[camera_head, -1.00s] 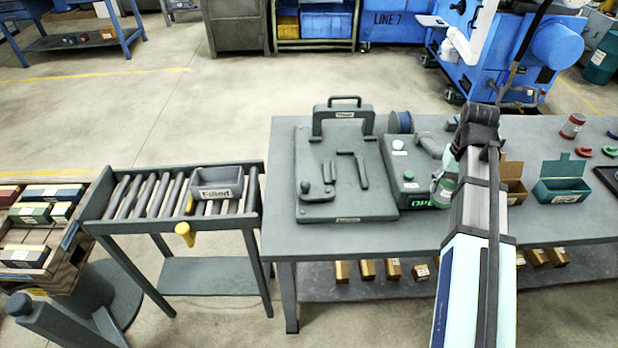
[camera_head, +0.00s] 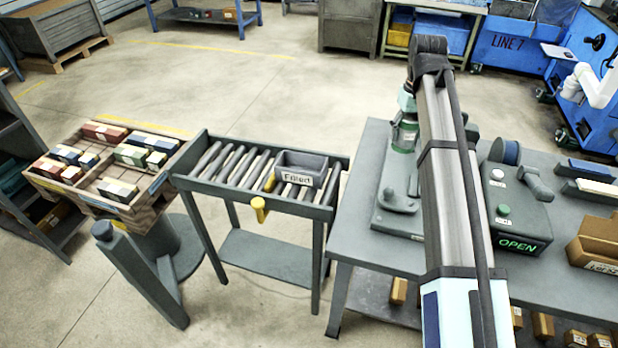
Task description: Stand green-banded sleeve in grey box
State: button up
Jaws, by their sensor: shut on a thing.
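The grey box (camera_head: 300,172) with a "Filled" label sits on the right end of the roller stand, its open top facing up. My gripper (camera_head: 406,118) hangs over the fixture plate on the bench and is shut on the green-banded sleeve (camera_head: 403,138), a grey cylinder with a green band. The sleeve is roughly upright, to the right of the box and apart from it. My arm hides part of the gripper, and the fingertips are too small to make out clearly.
The roller stand (camera_head: 235,168) has a yellow handle (camera_head: 259,207) in front of the box. A fixture plate (camera_head: 382,217) and a control box lit "OPEN" (camera_head: 515,212) stand on the bench (camera_head: 360,247). A pallet tray with coloured blocks (camera_head: 72,190) is at left.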

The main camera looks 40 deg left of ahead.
jog(key=s+a+r+n, duration=0.1)
jog(key=a, duration=0.5)
jog(key=s+a+r+n, duration=0.1)
jog(key=s+a, duration=0.1)
jog(key=a, duration=0.5)
jog(key=shift+s+a+r+b, duration=0.15)
jog(key=shift+s+r+b, duration=0.1)
jog(key=shift+b, duration=0.15)
jog(key=s+a+r+n, duration=0.1)
jog(key=s+a, duration=0.1)
jog(key=a, duration=0.2)
jog(key=s+a+r+n, duration=0.1)
jog(key=s+a, duration=0.1)
jog(key=a, duration=0.2)
jog(key=s+a+r+n, duration=0.1)
jog(key=s+a, duration=0.2)
jog(key=a, duration=0.2)
jog(key=shift+b, duration=0.4)
jog(key=p, duration=0.4)
send_over(302, 159)
jog(key=s+d, duration=0.2)
jog(key=s, duration=0.1)
jog(key=f, duration=2)
jog(key=shift+s+d, duration=0.15)
jog(key=shift+d, duration=0.05)
jog(key=shift+s+d+f, duration=0.1)
jog(key=shift+d+f, duration=0.05)
jog(key=shift+f, duration=0.45)
